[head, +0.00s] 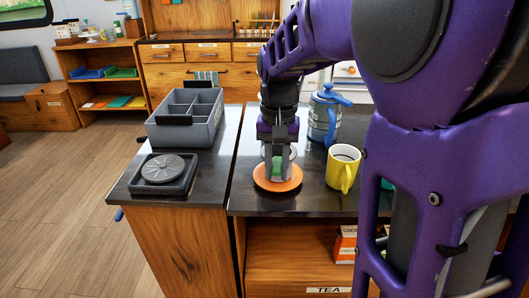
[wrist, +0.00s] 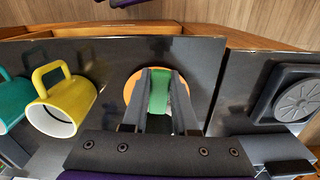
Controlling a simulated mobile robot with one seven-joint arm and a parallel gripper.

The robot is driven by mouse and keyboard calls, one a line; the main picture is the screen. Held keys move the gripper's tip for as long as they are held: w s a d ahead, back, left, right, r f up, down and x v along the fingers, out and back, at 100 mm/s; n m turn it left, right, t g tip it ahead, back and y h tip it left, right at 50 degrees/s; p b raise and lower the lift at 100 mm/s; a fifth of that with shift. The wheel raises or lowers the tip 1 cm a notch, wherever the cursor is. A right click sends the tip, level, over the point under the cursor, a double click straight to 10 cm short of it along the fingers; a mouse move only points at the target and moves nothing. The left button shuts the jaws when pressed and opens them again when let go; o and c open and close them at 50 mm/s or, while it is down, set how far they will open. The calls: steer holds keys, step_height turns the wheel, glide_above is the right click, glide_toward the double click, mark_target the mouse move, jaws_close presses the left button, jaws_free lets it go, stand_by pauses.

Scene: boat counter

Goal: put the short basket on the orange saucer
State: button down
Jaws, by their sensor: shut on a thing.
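My gripper (head: 278,172) points straight down over the orange saucer (head: 263,181), which lies flat on the dark counter. It is shut on the short basket (head: 277,164), of which a green part shows between the fingers and a pale rim shows beside them. In the wrist view the green part of the basket (wrist: 159,92) lies between the two fingers (wrist: 160,78), with the saucer's orange edge (wrist: 130,88) around it. The fingers hide most of the basket. I cannot tell whether its bottom touches the saucer.
A yellow mug (head: 343,168) stands close right of the saucer, with a blue-lidded press (head: 325,115) behind it. A teal mug (wrist: 12,102) is beyond the yellow one. Left are a grey divided box (head: 187,118) and a black tray (head: 164,174) with a round lid.

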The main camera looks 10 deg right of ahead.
steer(key=shift+f, duration=0.15)
steer(key=c, duration=0.7)
jaws_free()
step_height(320, 180, up, 12)
steer(key=p, duration=0.2)
steer(key=shift+r+p, duration=0.2)
steer(key=shift+p, duration=0.1)
